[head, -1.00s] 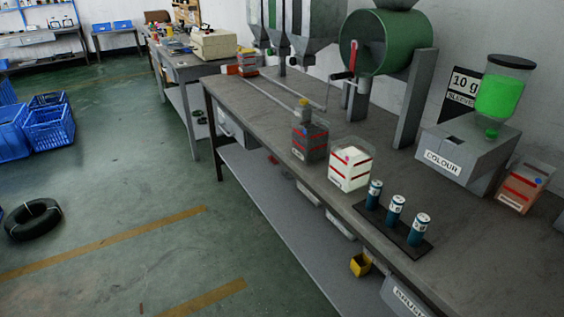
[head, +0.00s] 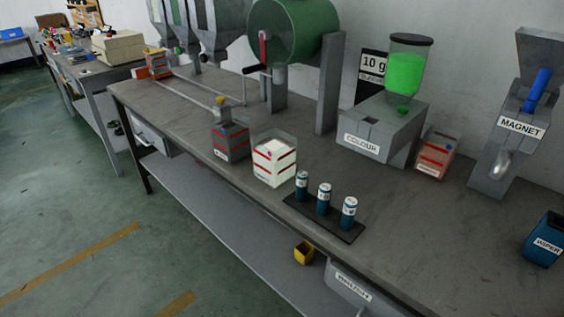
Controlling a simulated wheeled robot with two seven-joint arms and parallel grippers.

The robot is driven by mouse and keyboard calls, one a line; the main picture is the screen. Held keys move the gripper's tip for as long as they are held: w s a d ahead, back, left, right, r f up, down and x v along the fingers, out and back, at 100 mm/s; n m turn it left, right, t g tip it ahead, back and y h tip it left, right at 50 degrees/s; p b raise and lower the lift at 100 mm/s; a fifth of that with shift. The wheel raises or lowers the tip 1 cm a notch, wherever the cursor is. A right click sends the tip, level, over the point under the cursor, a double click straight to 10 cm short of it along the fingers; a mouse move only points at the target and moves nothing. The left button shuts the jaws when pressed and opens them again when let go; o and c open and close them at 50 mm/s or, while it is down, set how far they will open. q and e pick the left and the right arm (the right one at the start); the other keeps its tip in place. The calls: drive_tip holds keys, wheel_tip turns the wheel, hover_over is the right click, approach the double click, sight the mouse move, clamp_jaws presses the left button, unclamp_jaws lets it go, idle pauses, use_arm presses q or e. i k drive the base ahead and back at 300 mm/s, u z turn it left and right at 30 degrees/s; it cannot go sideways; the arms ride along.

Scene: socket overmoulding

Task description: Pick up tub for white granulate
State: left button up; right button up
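A clear tub with red bands and white granulate (head: 275,162) stands upright near the front edge of the grey workbench (head: 190,106), about the middle of the head view. A similar tub with dark contents (head: 230,141) stands just left of it. Another banded tub with reddish contents (head: 435,157) stands at the right, beside the colour unit. One more banded tub (head: 159,64) with orange-red contents stands at the bench's far left end. Neither of my grippers is in view.
Several blue-green cylinders (head: 323,199) stand on a dark mat right of the white tub. Behind are a green drum with crank (head: 290,33), the COLOUR unit (head: 375,140) and the MAGNET unit (head: 508,125). A WIPER box (head: 543,240) is far right. A yellow bin (head: 304,252) sits below.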

sight(274, 150)
drive_tip(key=u, duration=1.55)
drive_tip(key=i, duration=3.2)
drive_tip(key=z, duration=3.7)
drive_tip(key=i, duration=0.4)
drive_tip(key=u, duration=0.85)
drive_tip(key=k, duration=0.3)
drive_tip(key=z, duration=0.9)
